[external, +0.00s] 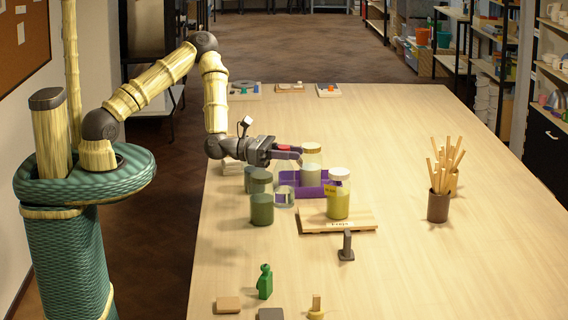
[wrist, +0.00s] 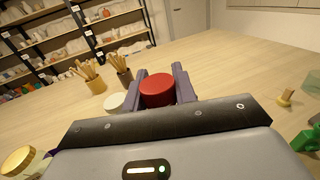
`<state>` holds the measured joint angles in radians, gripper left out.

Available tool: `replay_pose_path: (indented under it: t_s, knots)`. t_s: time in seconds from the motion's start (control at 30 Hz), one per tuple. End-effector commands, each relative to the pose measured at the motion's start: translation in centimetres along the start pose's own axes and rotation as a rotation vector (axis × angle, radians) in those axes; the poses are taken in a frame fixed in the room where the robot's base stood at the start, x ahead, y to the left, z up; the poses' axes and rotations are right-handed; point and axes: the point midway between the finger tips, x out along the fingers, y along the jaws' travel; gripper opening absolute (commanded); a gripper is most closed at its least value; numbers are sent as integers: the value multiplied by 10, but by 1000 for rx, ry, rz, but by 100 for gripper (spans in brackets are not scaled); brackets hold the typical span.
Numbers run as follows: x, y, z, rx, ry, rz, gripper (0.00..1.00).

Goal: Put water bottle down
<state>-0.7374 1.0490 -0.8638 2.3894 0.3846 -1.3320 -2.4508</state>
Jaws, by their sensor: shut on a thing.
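My gripper (external: 290,154) reaches over the left part of the table, and its fingers are shut on a red cap (external: 284,148). In the wrist view, the red cap (wrist: 158,90) sits between the two fingers of my gripper (wrist: 161,84). A clear bottle, which looks like the water bottle (external: 284,196), shows below the gripper, upright, in front of the purple tray (external: 328,190). Its upper part is partly hidden by the gripper and nearby jars. I cannot tell whether its base touches the table.
Green jars (external: 262,210) stand close on the left. A yellow jar (external: 338,205) stands on a wooden board (external: 365,218). A brown cup (external: 438,208) holds sticks at right. The table's right front is clear.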

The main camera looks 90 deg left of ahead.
Motion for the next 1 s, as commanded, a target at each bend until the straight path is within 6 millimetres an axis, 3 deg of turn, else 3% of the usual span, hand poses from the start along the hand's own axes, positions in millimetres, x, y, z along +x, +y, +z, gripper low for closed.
replay_pose_path:
  t_s: [0.43, 0.7, 1.0]
  knots:
    - [-30, 12, 57, 7, -1, -109, 0]
    - [-77, 73, 55, 3, 2, -83, 0]
    - [-132, 117, 56, 1, 1, -67, 0]
